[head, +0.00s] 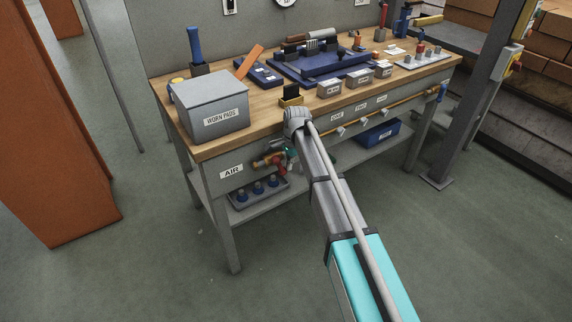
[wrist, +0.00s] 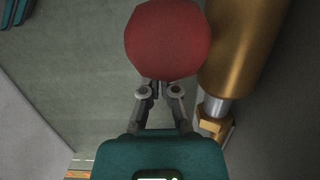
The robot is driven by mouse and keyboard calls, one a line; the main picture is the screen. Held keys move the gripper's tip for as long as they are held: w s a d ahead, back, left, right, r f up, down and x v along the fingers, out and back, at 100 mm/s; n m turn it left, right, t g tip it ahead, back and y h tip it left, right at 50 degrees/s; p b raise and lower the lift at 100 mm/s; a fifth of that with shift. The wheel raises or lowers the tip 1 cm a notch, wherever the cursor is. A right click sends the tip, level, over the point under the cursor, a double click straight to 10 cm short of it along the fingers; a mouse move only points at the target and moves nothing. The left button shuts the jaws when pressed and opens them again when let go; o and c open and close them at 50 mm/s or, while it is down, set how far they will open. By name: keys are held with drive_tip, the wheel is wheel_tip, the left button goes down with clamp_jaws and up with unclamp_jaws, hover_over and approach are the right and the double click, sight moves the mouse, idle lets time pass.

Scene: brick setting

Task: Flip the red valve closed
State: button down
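The red valve handle shows in the head view (head: 279,161) on the brass pipework below the bench's front left, beside the AIR label. In the wrist view the rounded red handle (wrist: 167,40) fills the top middle, with the brass valve body (wrist: 243,45) to its right. My gripper (wrist: 159,82) is just below the red part in the wrist view. Its fingers draw close together and look shut, with their tips partly hidden by the red part. I cannot tell whether they touch it. In the head view my arm hides most of the gripper.
The wooden workbench (head: 222,142) carries a grey WORN PADS box (head: 210,105) and tools. A lower shelf holds a tray of blue-topped items (head: 258,188) and a blue bin (head: 378,134). A grey post (head: 478,100) stands right. The floor in front is clear.

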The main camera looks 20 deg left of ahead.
drive_tip(key=shift+s+a+f, duration=0.1)
drive_tip(key=shift+f, duration=0.25)
idle(0.5)
idle(1.1)
drive_tip(key=w+d+r+p, duration=0.6)
drive_tip(key=w+r+p, duration=0.1)
drive_tip(key=r+p, duration=0.2)
drive_tip(key=shift+r, duration=0.2)
idle(0.7)
drive_tip(key=shift+d, duration=0.15)
idle(0.3)
